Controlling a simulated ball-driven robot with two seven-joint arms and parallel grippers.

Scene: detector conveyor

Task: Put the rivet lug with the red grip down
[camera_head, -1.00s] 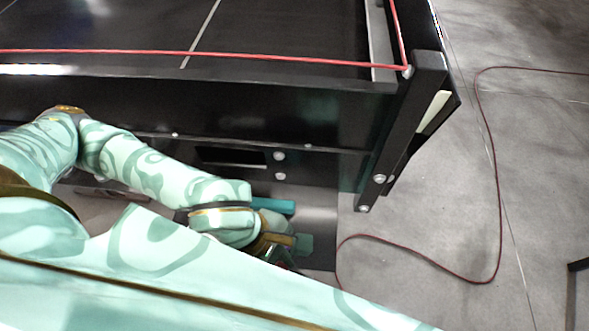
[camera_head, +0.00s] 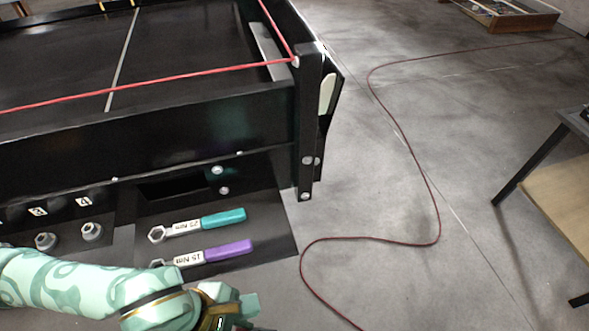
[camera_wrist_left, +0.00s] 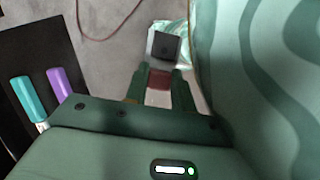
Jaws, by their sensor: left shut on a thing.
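My left gripper (camera_head: 238,311) is at the bottom of the head view, in front of the black panel with the wrenches. In the left wrist view its two green fingers (camera_wrist_left: 158,82) are shut on the red grip of the rivet lug (camera_wrist_left: 159,76). A pale part shows below the red grip between the fingers. My right gripper is not in view.
A teal-handled wrench (camera_head: 222,218) and a purple-handled wrench (camera_head: 228,251) lie on the black panel (camera_head: 262,208). Sockets (camera_head: 91,231) stand to their left. The black conveyor (camera_head: 180,130) is behind. A red cable (camera_head: 440,205) crosses open floor. A table (camera_head: 560,200) stands right.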

